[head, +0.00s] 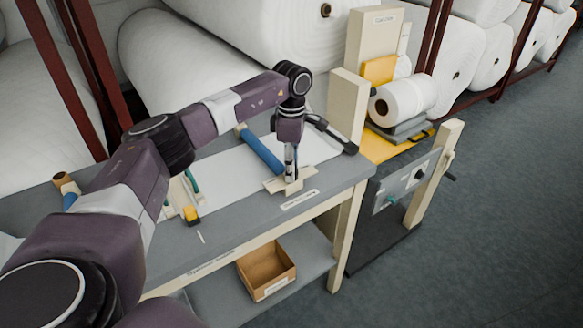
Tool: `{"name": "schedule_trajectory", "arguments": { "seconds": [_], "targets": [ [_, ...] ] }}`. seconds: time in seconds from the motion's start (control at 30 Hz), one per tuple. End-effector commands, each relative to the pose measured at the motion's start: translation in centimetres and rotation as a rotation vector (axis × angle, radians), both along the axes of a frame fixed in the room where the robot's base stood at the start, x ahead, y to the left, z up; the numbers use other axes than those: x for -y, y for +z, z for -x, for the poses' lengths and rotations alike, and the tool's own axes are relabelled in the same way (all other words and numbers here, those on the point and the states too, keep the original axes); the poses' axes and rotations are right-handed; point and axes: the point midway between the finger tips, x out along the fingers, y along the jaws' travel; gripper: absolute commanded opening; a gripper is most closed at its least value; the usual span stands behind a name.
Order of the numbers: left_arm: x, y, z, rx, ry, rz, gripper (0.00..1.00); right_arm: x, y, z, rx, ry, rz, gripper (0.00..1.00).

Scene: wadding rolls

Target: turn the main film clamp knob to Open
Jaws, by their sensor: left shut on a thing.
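My left gripper (291,176) points straight down over the front right part of the grey workbench (240,225). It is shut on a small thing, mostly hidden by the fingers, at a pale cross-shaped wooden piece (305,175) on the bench. I cannot tell exactly what the thing is. A grey panel (405,182) stands on posts to the right of the bench, well away from the gripper. It carries a small teal knob (392,200) and other small fittings. No lettering there is readable, so I cannot tell which part is the main film clamp knob. My right gripper is not in view.
A blue roller (262,152) lies on the bench just behind the gripper. A dark bar (330,135) and an upright post (346,108) are close at its right. A cardboard box (266,268) sits on the lower shelf. A white roll (403,98) is behind. Floor at right is clear.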

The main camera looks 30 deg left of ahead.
Motion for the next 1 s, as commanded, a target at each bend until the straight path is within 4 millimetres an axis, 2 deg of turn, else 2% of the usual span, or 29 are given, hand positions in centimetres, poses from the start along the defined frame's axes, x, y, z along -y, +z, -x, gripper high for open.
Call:
{"name": "schedule_trajectory", "arguments": {
  "seconds": [0.03, 0.07, 0.2, 0.57, 0.67, 1.0],
  "targets": [
    [-0.1, 0.1, -0.1, 0.003, 0.003, 0.0, 0.04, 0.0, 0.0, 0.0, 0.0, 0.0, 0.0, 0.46],
    [-0.1, 0.1, -0.1, 0.003, 0.003, 0.0, 0.29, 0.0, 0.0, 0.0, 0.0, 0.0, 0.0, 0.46],
    [0.0, 0.1, -0.1, 0.002, 0.002, 0.0, 0.45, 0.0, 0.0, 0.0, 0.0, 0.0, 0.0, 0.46],
    [0.0, 0.5, -0.1, 0.002, 0.0, 0.0, 0.46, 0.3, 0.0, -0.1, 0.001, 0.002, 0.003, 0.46],
    [0.0, 1.8, -0.1, 0.004, 0.0, 0.001, 0.46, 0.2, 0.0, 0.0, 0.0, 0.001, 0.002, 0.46],
    [0.0, 8.8, -0.1, 0.004, 0.001, 0.0, 0.46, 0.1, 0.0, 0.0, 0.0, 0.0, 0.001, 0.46]
  ]
}}
